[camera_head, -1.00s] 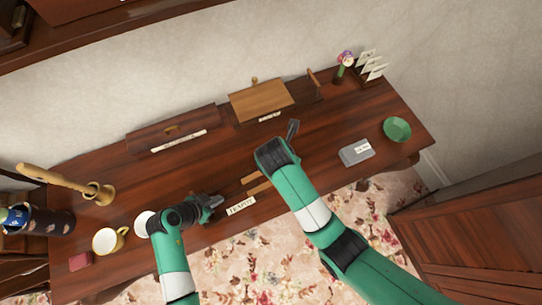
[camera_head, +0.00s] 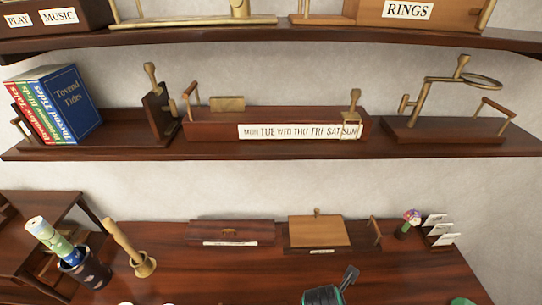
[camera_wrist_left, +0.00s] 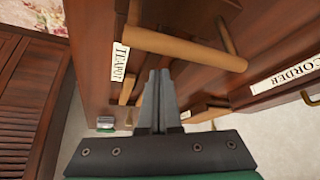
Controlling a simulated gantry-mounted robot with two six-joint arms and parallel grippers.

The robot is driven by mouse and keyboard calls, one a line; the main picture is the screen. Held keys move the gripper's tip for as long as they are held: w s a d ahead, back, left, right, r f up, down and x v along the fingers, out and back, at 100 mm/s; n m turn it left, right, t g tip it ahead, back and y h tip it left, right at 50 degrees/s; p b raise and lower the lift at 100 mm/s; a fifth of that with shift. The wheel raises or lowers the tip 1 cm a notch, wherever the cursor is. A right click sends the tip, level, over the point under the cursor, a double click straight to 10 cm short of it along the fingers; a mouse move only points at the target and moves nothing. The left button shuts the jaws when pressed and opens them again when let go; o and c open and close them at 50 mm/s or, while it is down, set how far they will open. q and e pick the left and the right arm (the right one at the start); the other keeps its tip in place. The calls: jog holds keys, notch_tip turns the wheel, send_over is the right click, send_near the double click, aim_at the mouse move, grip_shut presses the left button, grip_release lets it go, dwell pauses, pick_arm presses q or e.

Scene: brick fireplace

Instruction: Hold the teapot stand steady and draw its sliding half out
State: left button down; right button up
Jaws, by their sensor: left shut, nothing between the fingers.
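In the left wrist view, the teapot stand's white label (camera_wrist_left: 120,62) shows, with a thick light-wood bar (camera_wrist_left: 185,48) beside it. A thinner wooden bar (camera_wrist_left: 126,90) shows near the label, and another wooden piece (camera_wrist_left: 205,113) lies right of the fingers. My left gripper (camera_wrist_left: 159,74) is shut and empty, its fingertips over the dark tabletop near the thick bar; I cannot tell whether they touch anything. The head view does not show the stand or left gripper. My right gripper (camera_head: 345,280) shows partly at the head view's bottom edge; its opening cannot be made out.
The dark desk (camera_head: 215,262) carries a wooden lidded box (camera_head: 318,231), a brass mortar (camera_head: 143,264) and a flower holder (camera_head: 409,220) at the back. A shelf above holds books (camera_head: 55,105) and a weekday-labelled box (camera_head: 220,120).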

pick_arm(q)
jog(key=shift+r+p, duration=1.5)
